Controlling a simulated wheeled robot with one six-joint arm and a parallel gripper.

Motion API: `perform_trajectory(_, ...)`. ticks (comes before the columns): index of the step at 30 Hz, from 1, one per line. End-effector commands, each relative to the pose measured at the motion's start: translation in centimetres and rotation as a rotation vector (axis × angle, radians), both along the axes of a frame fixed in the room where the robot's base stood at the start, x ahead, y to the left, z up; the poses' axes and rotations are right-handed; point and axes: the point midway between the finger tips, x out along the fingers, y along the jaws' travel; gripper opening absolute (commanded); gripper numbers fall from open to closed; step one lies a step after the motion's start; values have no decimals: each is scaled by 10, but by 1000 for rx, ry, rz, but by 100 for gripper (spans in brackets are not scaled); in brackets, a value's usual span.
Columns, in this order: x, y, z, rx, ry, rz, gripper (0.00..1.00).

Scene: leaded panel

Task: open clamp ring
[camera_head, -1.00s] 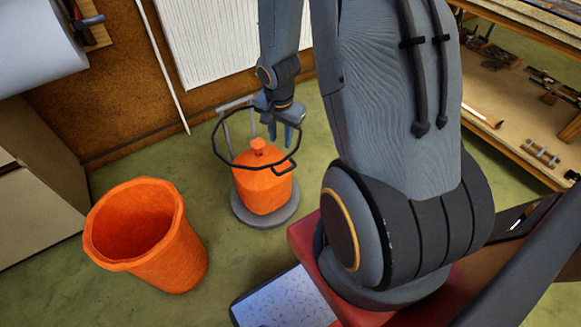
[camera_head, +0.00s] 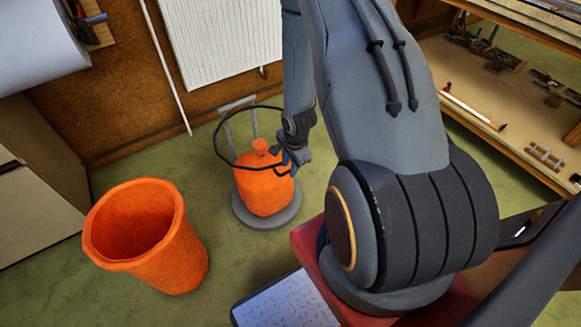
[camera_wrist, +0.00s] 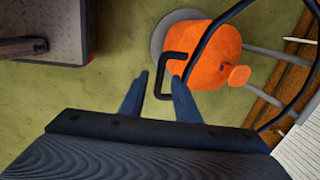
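The clamp ring is a thin black hoop (camera_head: 217,150) around the top of an orange bottle (camera_head: 262,190), held up on a grey stand. A squared black handle sticks out from its near right side. In the wrist view the ring (camera_wrist: 205,42) curves past the bottle (camera_wrist: 215,58), and its handle (camera_wrist: 159,80) lies between my fingertips. My gripper (camera_wrist: 160,76) is open, a finger on either side of the handle, with gaps visible. In the head view my gripper (camera_head: 288,160) is at the ring's right side and partly hides the handle.
An orange bucket (camera_head: 150,235) stands left of the bottle on the green floor. A white radiator (camera_head: 222,45) is on the back wall. A wooden shelf with tools (camera_head: 500,100) is at right. The floor between bucket and bottle stand is clear.

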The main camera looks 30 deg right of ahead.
Motion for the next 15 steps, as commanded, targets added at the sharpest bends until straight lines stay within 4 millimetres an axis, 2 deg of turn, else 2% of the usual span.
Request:
perform_trajectory(4, 2, 1, -10, 0, 0, 2, 29)
perform_trajectory(13, 3, 1, -11, 0, -1, 3, 29)
perform_trajectory(15, 3, 1, -11, 0, -1, 3, 19)
